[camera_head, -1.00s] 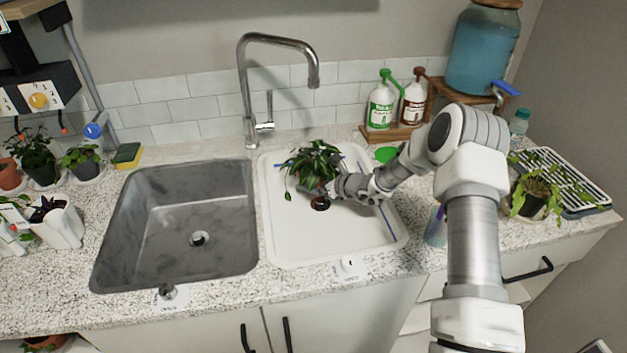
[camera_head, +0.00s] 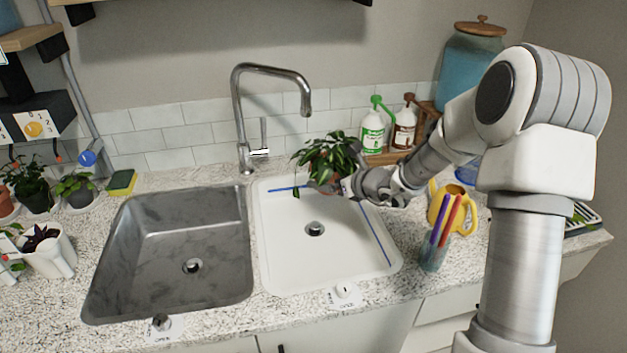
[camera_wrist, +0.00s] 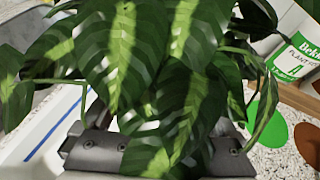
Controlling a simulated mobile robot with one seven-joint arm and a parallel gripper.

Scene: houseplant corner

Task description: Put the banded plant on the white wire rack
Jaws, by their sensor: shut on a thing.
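The banded plant (camera_head: 327,157), with green leaves striped in paler bands, is in a reddish-brown pot above the back of the white sink basin. My gripper (camera_head: 350,185) is shut on it from the right and holds it roughly upright. In the wrist view the banded leaves (camera_wrist: 150,60) fill the middle and hide the pot and most of the grip; my gripper (camera_wrist: 150,152) shows below them. A small part of a white barred rack (camera_head: 584,216) shows at the far right of the counter, mostly hidden behind my arm.
A steel sink (camera_head: 175,255) and the white basin (camera_head: 330,270) are empty. A tall faucet (camera_head: 240,110) stands behind them.

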